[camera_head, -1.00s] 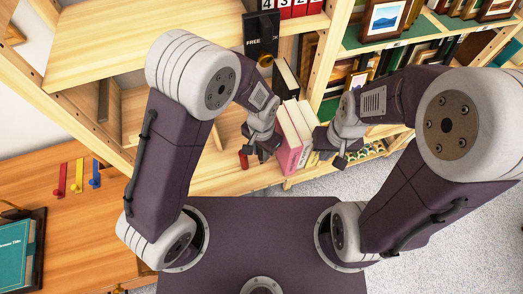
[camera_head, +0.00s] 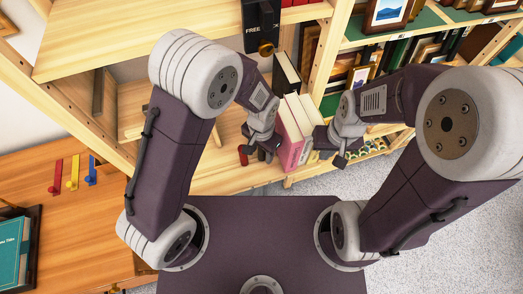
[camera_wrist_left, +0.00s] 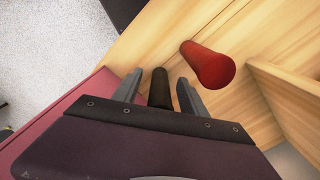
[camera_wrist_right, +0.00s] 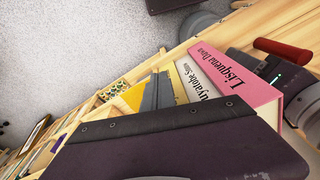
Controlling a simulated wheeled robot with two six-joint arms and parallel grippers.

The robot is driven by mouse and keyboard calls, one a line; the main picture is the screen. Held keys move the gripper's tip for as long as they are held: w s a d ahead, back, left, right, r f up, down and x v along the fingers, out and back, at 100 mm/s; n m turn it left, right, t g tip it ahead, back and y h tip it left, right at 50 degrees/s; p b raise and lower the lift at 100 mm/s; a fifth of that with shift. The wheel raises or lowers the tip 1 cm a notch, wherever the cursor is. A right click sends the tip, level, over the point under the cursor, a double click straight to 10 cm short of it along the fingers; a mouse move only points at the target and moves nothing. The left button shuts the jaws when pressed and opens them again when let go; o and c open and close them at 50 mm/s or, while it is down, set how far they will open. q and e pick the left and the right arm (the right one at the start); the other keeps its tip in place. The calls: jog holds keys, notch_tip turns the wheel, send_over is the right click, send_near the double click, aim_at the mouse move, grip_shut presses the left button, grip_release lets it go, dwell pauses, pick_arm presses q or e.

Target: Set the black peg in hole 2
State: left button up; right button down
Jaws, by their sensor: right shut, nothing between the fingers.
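In the left wrist view the black peg (camera_wrist_left: 160,88) is between the two fingers of my left gripper (camera_wrist_left: 158,90). Narrow gaps show between peg and fingers, so the gripper looks open around it. A red peg (camera_wrist_left: 207,65) stands beside it on the wood, apart from the fingers; it also shows in the head view (camera_head: 243,155) and the right wrist view (camera_wrist_right: 284,50). In the head view my left gripper (camera_head: 264,148) hides the black peg. My right gripper (camera_wrist_right: 156,92) is shut and empty beside the books. I cannot make out hole 2.
A pink book (camera_wrist_right: 238,80) and white books stand close between my grippers. At left, a wooden table (camera_head: 110,225) holds red, yellow and blue items (camera_head: 74,173) and a teal book (camera_head: 12,255).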

pick_arm(q)
notch_tip(320, 180, up, 9)
jog(key=shift+r+p, duration=0.1)
jog(key=shift+p, duration=0.5)
pick_arm(e)
jog(key=shift+r, duration=0.6)
